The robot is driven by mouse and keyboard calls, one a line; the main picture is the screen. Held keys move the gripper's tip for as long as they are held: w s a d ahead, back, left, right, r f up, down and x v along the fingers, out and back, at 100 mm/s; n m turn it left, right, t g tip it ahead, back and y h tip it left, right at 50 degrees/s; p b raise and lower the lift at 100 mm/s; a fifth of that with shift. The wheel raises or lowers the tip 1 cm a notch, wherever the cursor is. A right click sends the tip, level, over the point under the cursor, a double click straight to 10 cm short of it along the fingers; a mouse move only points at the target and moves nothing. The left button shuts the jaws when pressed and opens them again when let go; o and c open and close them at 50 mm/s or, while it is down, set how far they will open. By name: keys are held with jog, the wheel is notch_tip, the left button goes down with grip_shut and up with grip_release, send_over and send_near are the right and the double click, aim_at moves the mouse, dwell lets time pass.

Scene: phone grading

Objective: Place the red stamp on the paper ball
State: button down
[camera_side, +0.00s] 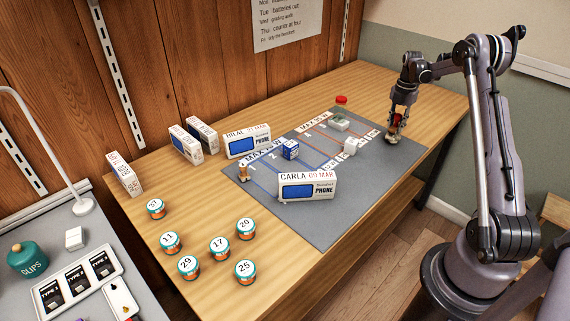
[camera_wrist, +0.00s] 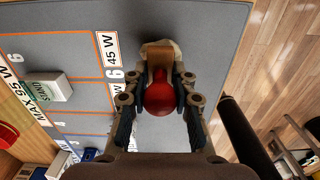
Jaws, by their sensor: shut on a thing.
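My gripper (camera_side: 398,112) is at the right end of the grey mat (camera_side: 320,222), low over its far right edge. In the wrist view my gripper (camera_wrist: 160,100) is shut on the red stamp (camera_wrist: 160,96), with its round red knob towards the camera and its wooden part between the fingers. The crumpled pale paper ball (camera_wrist: 172,45) shows just beyond the stamp, partly hidden by it. In the side view a pale lump, seemingly the paper ball (camera_side: 392,140), sits right below the fingers. I cannot tell whether the stamp touches it.
A green-and-white box (camera_side: 340,124), a blue box (camera_side: 290,149) and the Carla phone box (camera_side: 307,186) stand on the mat. A red round thing (camera_side: 341,100) lies behind it. Several numbered jars (camera_side: 220,248) stand at the front left. The mat's right part is mostly clear.

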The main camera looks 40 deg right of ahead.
jog(key=c, duration=1.1)
grip_release()
jog(key=shift+f, duration=0.1)
notch_tip(320, 180, up, 12)
jog(key=shift+r, duration=0.15)
jog(key=w+a+r+m+t, duration=0.1)
jog(key=a+r+m, duration=0.2)
jog(key=a, duration=0.5)
jog(key=w+a+r+m+t+h, duration=0.1)
jog(key=a+r+m, duration=0.1)
jog(key=a, duration=0.6)
jog(key=w+a+r+m+t, duration=0.1)
jog(key=a+r+m, duration=0.2)
jog(key=a, duration=0.5)
jog(key=s+a+f+m+t, duration=0.1)
jog(key=s+a+f+m, duration=0.1)
jog(key=a, duration=0.5)
jog(key=s+a+f+m+t, duration=0.1)
jog(key=s+a+m, duration=0.3)
jog(key=s+a, duration=0.2)
jog(key=s+a+f+m+t+y, duration=0.1)
jog(key=s+a+m, duration=0.3)
jog(key=a, duration=0.4)
jog(key=shift+f+t, duration=0.6)
jog(key=shift+f, duration=0.2)
